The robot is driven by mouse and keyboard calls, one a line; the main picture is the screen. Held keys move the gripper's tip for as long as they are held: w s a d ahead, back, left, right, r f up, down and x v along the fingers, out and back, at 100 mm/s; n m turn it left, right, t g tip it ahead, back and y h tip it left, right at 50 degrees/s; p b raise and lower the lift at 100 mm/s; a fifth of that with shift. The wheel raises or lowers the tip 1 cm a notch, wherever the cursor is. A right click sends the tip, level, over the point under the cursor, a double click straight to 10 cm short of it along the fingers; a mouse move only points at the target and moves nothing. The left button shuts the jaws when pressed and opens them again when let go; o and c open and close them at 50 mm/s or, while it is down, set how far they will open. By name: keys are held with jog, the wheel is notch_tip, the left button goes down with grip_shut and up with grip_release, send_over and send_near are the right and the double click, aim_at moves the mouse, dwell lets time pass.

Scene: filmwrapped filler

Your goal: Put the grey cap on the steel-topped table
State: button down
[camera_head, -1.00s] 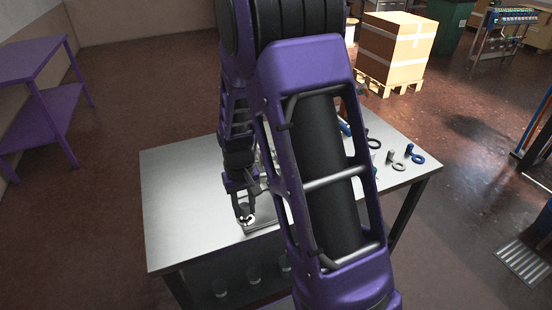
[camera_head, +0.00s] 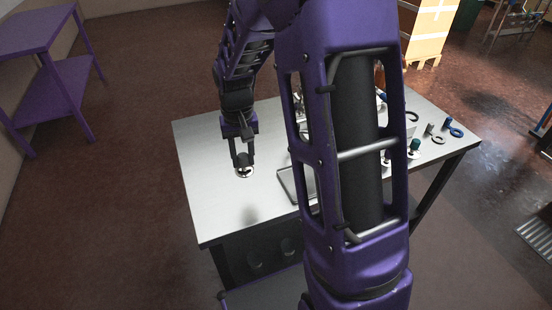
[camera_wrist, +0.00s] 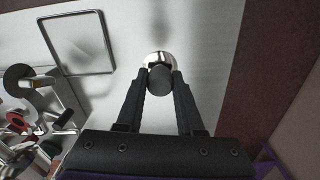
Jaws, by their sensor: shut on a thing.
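My gripper (camera_head: 243,165) is shut on the grey cap (camera_wrist: 160,78), a dark grey cylinder with a shiny, pale round part at its far end. In the head view that pale round end of the cap (camera_head: 244,174) shows below the fingertips. The fingers (camera_wrist: 159,92) grip its sides in the wrist view. They are over the bare left part of the steel-topped table (camera_head: 225,205). A soft shadow lies on the steel apart from the cap, so the cap seems to be above the surface; the exact gap is hard to tell.
A shallow rectangular tray (camera_wrist: 108,66) lies on the table beside the gripper; it looks empty. Several small parts, including a blue ring (camera_head: 455,132), stand on the table's right part. My arm hides its middle. A purple shelf (camera_head: 50,75) stands at the left.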

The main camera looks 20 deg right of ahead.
notch_tip(320, 180, down, 10)
jog(key=shift+r+b, duration=0.25)
jog(key=shift+b, duration=0.55)
jog(key=shift+f, duration=0.15)
jog(key=c, duration=0.5)
grip_release()
jog(key=shift+c, duration=0.2)
notch_tip(320, 180, up, 12)
jog(key=shift+r+p, duration=0.2)
jog(key=shift+p, duration=0.9)
